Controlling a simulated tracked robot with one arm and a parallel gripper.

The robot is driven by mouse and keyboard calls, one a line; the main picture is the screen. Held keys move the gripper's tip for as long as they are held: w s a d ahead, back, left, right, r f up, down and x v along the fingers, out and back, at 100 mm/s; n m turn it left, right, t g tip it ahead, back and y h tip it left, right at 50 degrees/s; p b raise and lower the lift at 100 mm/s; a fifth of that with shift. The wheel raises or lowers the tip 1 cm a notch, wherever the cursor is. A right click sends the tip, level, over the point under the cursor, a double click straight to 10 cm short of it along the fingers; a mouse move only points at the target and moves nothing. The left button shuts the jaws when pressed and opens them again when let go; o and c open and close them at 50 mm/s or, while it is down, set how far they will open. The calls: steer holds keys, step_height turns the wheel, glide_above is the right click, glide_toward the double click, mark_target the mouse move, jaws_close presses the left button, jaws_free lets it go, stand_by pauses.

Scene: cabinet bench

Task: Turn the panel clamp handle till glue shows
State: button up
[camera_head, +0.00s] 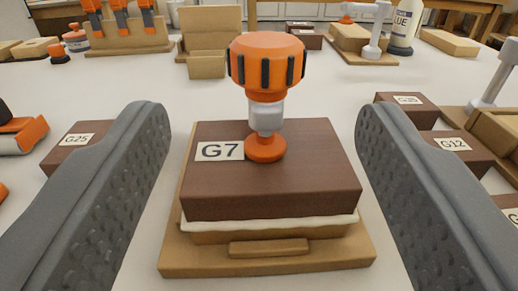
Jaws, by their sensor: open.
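The panel clamp handle (267,63) is a round orange knob with black grips, upright at the centre of the view. Below it a grey stem ends in an orange foot that rests on a dark brown block labelled G7 (300,190). A whitish layer (270,227) shows along the block's lower front edge, above a tan wooden base (190,262); I cannot tell whether it is glue. My gripper (262,120) is open, with one grey finger on each side of the block and handle, touching neither as far as I can see.
Brown blocks labelled G25 (72,146) and G12 (462,148) lie left and right, outside the fingers. A glue bottle (404,28) and wooden pieces (212,35) stand at the back. An orange-and-black tool (22,137) lies at left.

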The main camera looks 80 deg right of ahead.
steer(key=shift+s+a, duration=0.1)
steer(key=shift+a, duration=0.8)
stand_by(0.9)
